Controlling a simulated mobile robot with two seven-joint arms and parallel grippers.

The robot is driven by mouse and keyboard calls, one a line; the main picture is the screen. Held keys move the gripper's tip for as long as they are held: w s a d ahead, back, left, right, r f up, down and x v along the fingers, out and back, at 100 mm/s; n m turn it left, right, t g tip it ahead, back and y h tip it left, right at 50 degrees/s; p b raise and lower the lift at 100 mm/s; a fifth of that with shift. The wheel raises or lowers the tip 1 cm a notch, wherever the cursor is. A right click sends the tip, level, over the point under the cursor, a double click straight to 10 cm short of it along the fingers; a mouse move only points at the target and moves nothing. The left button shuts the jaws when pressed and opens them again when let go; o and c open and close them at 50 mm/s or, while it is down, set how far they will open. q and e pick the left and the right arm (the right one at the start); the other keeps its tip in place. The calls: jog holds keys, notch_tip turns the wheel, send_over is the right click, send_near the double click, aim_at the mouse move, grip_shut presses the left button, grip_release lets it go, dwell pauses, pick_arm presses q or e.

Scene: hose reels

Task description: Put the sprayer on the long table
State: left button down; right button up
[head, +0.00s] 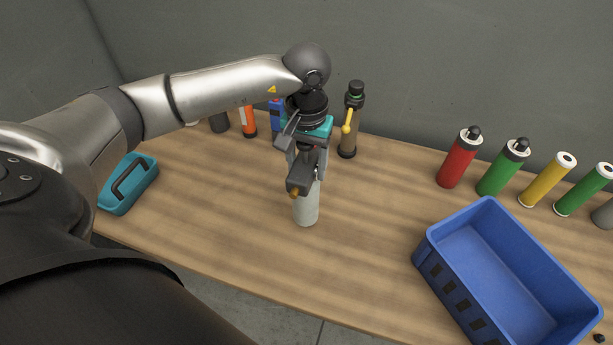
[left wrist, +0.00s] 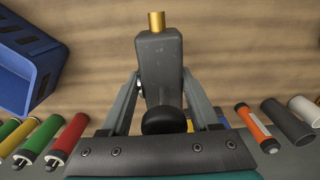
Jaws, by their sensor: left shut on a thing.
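The sprayer (head: 306,208) has a pale grey bottle and a dark head with a brass nozzle. It is upright over the long wooden table (head: 220,215), near the middle. Its base looks at or very close to the tabletop; I cannot tell whether it touches. My left gripper (head: 305,168) points down from above and is shut on the sprayer's head. In the left wrist view the dark head (left wrist: 160,62) and brass tip sit between the two fingers, and the bottle is hidden below. My right gripper is not in view.
A blue crate (head: 428,248) stands at the right front. Red, green and yellow cylinders (head: 458,160) line the back right. A brown bottle with a yellow lever (head: 349,125) stands close behind the sprayer. A teal tote (head: 143,190) is at left.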

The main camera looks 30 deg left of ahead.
pick_arm(q)
notch_tip(320, 180, down, 5)
jog(key=shift+r, duration=0.2)
jog(key=shift+f, duration=0.1)
jog(key=c, duration=0.6)
grip_release()
jog(key=shift+f, duration=0.15)
jog(key=o, duration=0.5)
jog(key=shift+r, duration=0.2)
jog(key=shift+r, duration=0.35)
notch_tip(320, 180, up, 11)
jog(key=shift+r+b, duration=0.2)
jog(key=shift+b, duration=0.45)
